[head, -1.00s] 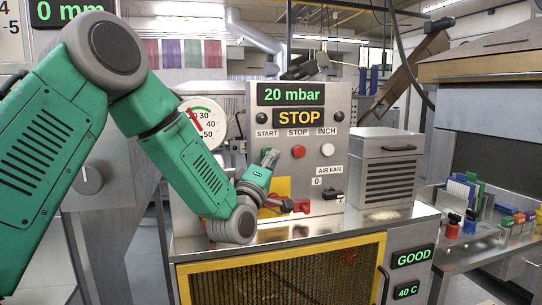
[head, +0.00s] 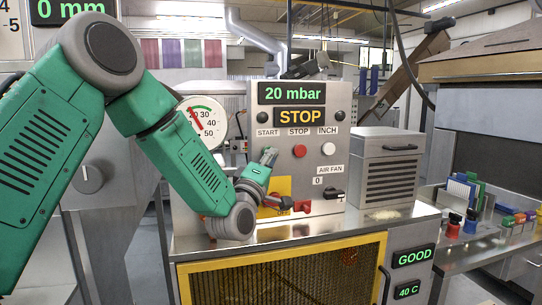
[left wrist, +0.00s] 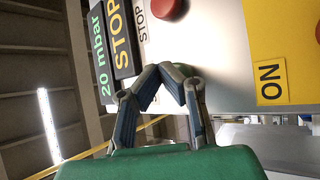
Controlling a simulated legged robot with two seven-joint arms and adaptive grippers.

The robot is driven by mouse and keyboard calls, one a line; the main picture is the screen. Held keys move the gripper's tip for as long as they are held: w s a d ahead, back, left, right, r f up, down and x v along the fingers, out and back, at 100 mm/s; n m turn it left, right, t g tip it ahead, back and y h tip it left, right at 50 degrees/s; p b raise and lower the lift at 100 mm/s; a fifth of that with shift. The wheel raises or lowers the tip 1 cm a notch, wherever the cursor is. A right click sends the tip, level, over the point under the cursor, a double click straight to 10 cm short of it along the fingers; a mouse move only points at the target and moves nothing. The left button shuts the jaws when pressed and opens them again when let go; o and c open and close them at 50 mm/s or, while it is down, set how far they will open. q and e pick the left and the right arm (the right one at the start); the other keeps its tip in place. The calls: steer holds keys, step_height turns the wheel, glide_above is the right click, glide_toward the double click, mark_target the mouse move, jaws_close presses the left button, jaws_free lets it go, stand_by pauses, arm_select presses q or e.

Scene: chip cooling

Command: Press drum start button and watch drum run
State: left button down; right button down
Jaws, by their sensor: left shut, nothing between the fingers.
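The control panel (head: 245,130) stands behind the yellow-framed drum guard (head: 282,240). Its display (head: 299,117) reads STOP, with 20 mbar above it. The start button is hidden behind my left gripper (head: 268,154), which is at the panel just below the START label (head: 267,132). In the left wrist view the left gripper (left wrist: 168,68) is shut and empty, its fingertips close together in front of the panel. I cannot tell whether they touch the button. The red stop button (head: 299,151) and white inch button (head: 328,149) are uncovered. My right gripper is not in view.
An air fan switch (head: 333,194) and a red switch on a yellow plate (head: 303,206) sit low on the panel. A louvred box (head: 387,168) stands right of it. A pressure gauge (head: 203,122) is at its left.

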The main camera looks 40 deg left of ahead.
arm_select(q)
steer(key=shift+a, duration=0.15)
steer(key=shift+w+a, duration=0.3)
steer(key=shift+w, duration=0.05)
stand_by(0.8)
steer(key=shift+s+d, duration=0.1)
steer(key=shift+d, duration=0.05)
steer(key=shift+s+d+b, duration=0.35)
steer(key=shift+s+d, duration=0.15)
steer(key=shift+d, duration=0.05)
steer(key=shift+s+d+b, duration=0.35)
steer(key=shift+s+d, duration=0.45)
steer(key=shift+d, duration=0.2)
steer(key=shift+s+d+b, duration=0.3)
steer(key=shift+s+d, duration=0.5)
steer(key=shift+d, duration=0.15)
